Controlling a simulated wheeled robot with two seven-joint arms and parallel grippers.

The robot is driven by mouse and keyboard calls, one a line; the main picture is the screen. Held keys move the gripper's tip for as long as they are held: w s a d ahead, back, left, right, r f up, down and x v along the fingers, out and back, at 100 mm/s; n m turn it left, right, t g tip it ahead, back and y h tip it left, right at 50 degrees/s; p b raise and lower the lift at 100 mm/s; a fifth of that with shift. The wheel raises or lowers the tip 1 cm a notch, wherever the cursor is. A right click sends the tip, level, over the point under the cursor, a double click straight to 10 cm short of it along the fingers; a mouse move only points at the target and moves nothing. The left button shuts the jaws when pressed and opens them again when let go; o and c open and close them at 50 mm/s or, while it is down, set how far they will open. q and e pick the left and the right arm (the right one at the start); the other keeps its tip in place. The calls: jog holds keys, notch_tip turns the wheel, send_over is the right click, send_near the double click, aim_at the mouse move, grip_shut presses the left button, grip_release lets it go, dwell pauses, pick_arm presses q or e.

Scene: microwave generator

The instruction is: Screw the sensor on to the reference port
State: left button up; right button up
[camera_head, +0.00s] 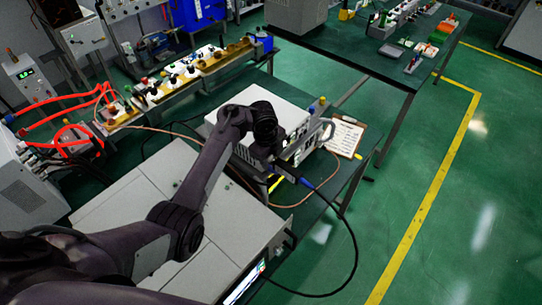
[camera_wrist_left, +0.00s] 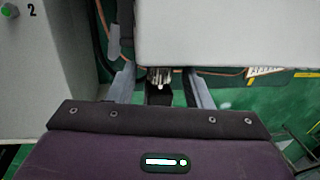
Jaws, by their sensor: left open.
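My left gripper (camera_head: 288,168) reaches over the white instrument (camera_head: 272,96) to its front side. In the left wrist view its two fingers (camera_wrist_left: 161,88) stand apart, and a silver metal connector with a dark body (camera_wrist_left: 160,77) shows between them. I cannot tell whether this is the sensor or a port, or whether the fingers touch it. In the head view a blue cable end (camera_head: 307,183), perhaps the sensor's, shows just beyond the gripper, with a black cable hanging from it. The reference port cannot be made out; my arm hides part of the instrument's front. My right gripper is out of view.
A clipboard (camera_head: 346,136) lies right of the instrument. A larger light-grey cabinet (camera_head: 122,212) with a screen stands in front. Orange and black cables loop around the gripper. A bench with small parts (camera_head: 190,70) is behind. Green floor is free at the right.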

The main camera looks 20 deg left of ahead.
pick_arm(q)
jog(key=shift+c, duration=2.9)
jog(key=c, duration=0.4)
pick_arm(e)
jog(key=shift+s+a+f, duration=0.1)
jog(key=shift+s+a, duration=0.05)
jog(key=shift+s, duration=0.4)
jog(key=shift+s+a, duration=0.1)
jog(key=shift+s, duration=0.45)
pick_arm(q)
jog(key=shift+w, duration=0.1)
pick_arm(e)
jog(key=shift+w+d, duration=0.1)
